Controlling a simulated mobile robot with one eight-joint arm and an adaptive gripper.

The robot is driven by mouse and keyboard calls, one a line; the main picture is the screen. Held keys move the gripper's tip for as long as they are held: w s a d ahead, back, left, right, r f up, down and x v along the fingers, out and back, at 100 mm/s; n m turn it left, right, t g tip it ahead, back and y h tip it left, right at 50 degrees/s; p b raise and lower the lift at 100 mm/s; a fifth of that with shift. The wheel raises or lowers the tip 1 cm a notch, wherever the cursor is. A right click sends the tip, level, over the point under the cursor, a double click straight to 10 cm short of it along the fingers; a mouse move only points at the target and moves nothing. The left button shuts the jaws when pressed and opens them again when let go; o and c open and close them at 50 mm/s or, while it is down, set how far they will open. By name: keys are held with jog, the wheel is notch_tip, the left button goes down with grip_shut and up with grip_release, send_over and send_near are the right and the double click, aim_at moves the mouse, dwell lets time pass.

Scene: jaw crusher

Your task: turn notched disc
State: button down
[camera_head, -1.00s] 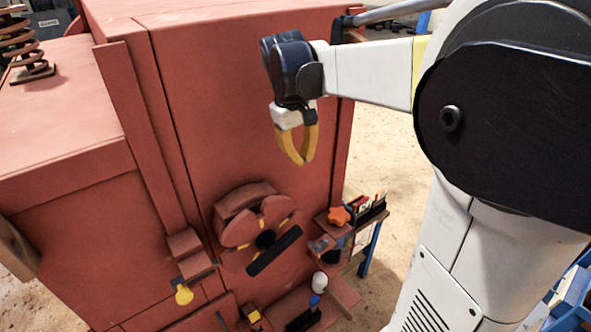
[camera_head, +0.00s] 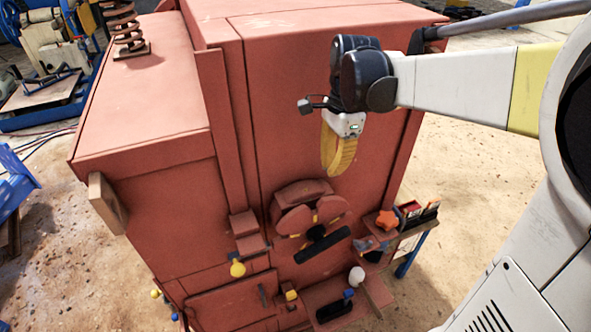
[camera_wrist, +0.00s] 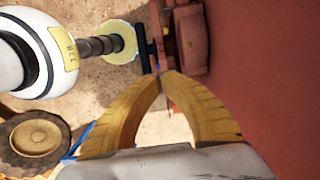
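The notched disc (camera_head: 331,208) is a red-brown round plate with yellow marks and a dark hub, on the front of the red machine. A black bar (camera_head: 322,245) lies slanted across its lower side. My gripper (camera_head: 332,172) hangs in front of the panel, above and slightly right of the disc in the head view, apart from it. In the wrist view its yellow fingers (camera_wrist: 163,75) arch together, their tips meeting with nothing held. Beyond the tips, the disc (camera_wrist: 190,38) shows edge-on with the dark bar beside it.
A ledge right of the disc holds an orange star-shaped knob (camera_head: 387,221) and small items. A white round knob (camera_head: 357,275) and a yellow bulb-shaped part (camera_head: 237,268) sit lower. A small blue-legged table (camera_head: 411,258) stands at right.

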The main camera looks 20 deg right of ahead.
send_near(312, 215)
jog(key=d, duration=0.1)
jog(key=d+f, duration=0.1)
jog(key=shift+d+f, duration=0.3)
jog(key=shift+d, duration=0.05)
jog(key=a+f, duration=0.1)
jog(key=a+f+p, duration=0.1)
jog(key=shift+a+f, duration=0.15)
jog(key=shift+f, duration=0.2)
jog(key=shift+s+a+f, duration=0.1)
jog(key=shift+a+f, duration=0.3)
